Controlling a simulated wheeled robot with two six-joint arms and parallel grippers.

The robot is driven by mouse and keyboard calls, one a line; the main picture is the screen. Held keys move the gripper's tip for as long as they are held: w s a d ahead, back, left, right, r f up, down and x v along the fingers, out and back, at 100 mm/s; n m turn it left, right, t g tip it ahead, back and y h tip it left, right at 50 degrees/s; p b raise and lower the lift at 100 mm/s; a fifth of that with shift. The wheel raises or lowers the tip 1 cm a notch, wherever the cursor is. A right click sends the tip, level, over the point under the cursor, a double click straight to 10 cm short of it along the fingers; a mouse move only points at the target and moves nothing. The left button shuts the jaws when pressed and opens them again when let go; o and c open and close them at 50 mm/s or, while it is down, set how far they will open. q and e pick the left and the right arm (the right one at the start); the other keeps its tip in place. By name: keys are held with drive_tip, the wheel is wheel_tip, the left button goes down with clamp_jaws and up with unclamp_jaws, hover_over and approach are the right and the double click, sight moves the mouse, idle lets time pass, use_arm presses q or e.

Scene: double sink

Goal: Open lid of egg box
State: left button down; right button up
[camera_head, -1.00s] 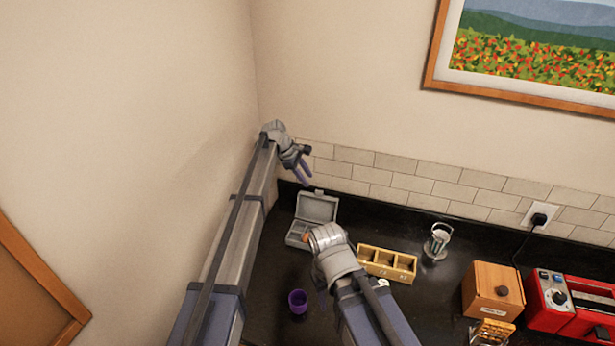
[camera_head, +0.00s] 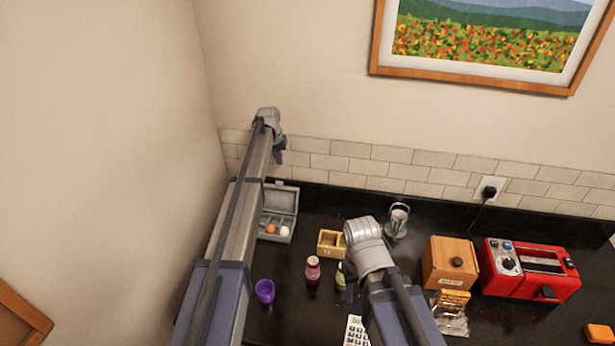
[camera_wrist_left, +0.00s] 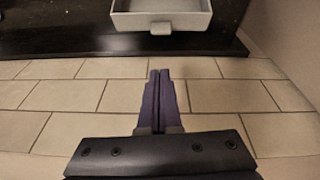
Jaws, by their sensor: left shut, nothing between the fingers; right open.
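The grey egg box (camera_head: 293,212) stands on the black counter near the left wall, with its lid (camera_head: 283,198) raised at the back. A brown egg (camera_head: 270,229) and a white egg (camera_head: 284,231) show inside; my left arm hides the box's left part. The box's grey edge also shows at the top of the left wrist view (camera_wrist_left: 162,20). My left gripper (camera_head: 279,158) is shut and empty, above and behind the box near the tiles; its fingers show together in the left wrist view (camera_wrist_left: 159,98). My right gripper (camera_head: 347,292) is right of the box, over the counter, its fingers mostly hidden.
A metal-and-glass jar (camera_head: 397,219), wooden box (camera_head: 449,262) and red toaster (camera_head: 528,268) are further right. The tiled wall (camera_head: 330,163) closes the back.

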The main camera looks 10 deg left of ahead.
use_arm(q)
drive_tip(key=shift+m, duration=0.5)
drive_tip(key=b+x, duration=1)
drive_tip(key=shift+w+f, duration=0.25)
drive_tip(key=shift+f, duration=0.1)
drive_tip(key=s+r+p, duration=0.1)
drive_tip(key=s, duration=0.1)
drive_tip(key=s+r+p, duration=0.1)
drive_tip(key=s, duration=0.1)
drive_tip(key=shift+r, duration=0.2)
drive_tip(key=shift+w+f, duration=0.1)
use_arm(e)
wheel_tip(320, 180, down, 8)
drive_tip(key=shift+d, duration=0.35)
